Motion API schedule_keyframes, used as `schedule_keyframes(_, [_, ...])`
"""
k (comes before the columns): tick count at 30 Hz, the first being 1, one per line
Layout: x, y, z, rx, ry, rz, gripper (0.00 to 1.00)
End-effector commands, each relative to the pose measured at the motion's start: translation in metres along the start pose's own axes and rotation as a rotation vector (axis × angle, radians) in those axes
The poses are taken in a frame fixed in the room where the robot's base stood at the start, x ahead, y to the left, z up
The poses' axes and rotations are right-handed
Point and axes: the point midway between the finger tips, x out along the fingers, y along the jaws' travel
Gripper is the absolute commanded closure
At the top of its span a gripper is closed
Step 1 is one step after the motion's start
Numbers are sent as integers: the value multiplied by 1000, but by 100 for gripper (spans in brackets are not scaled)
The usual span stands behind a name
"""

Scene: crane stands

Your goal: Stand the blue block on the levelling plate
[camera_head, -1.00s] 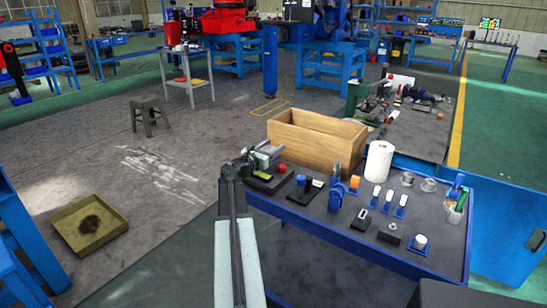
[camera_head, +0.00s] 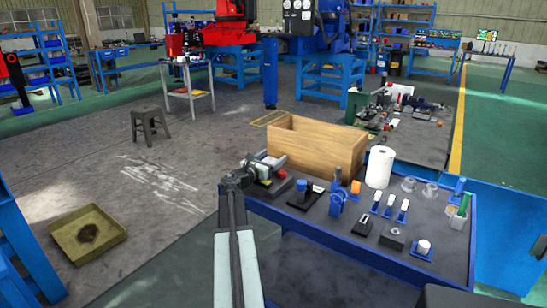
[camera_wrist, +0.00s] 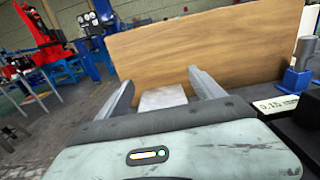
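My gripper (camera_wrist: 160,79) is open in the wrist view, its two grey fingers spread apart. A pale grey, flat-topped piece (camera_wrist: 163,98) shows between them; I cannot tell whether they touch it. A blue piece with a round top (camera_wrist: 297,80) stands to the right, by a white label strip. Which piece is the blue block is unclear. In the head view a blue piece (camera_head: 337,203) stands near the table's middle and another (camera_head: 459,186) near its right edge. Dark plates lie on the table, one with a white label (camera_head: 305,195); I cannot tell which is the levelling plate.
An open wooden box (camera_head: 305,147) stands at the table's back, close beyond my fingers. A white roll (camera_head: 379,167), several small blue-and-white stands (camera_head: 389,204) and metal rings crowd the right part. The dark table's front strip (camera_head: 330,235) is bare.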

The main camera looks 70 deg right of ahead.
Motion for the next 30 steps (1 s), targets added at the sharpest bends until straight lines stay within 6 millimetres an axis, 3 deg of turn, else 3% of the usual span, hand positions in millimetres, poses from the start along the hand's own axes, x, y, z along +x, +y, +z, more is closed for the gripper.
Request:
schedule_keyframes(1, [-4, -7, -11, 7, 17, -13, 24])
schedule_keyframes(7, [-5, -8, -12, 7, 17, -13, 24])
schedule_keyframes(12, [-5, -9, 5, 6, 16, -13, 24])
schedule_keyframes(24, [-101, -6, 5, 8, 14, -7, 24])
schedule_keyframes(30, [-121, -4, 7, 8, 13, -8, 24])
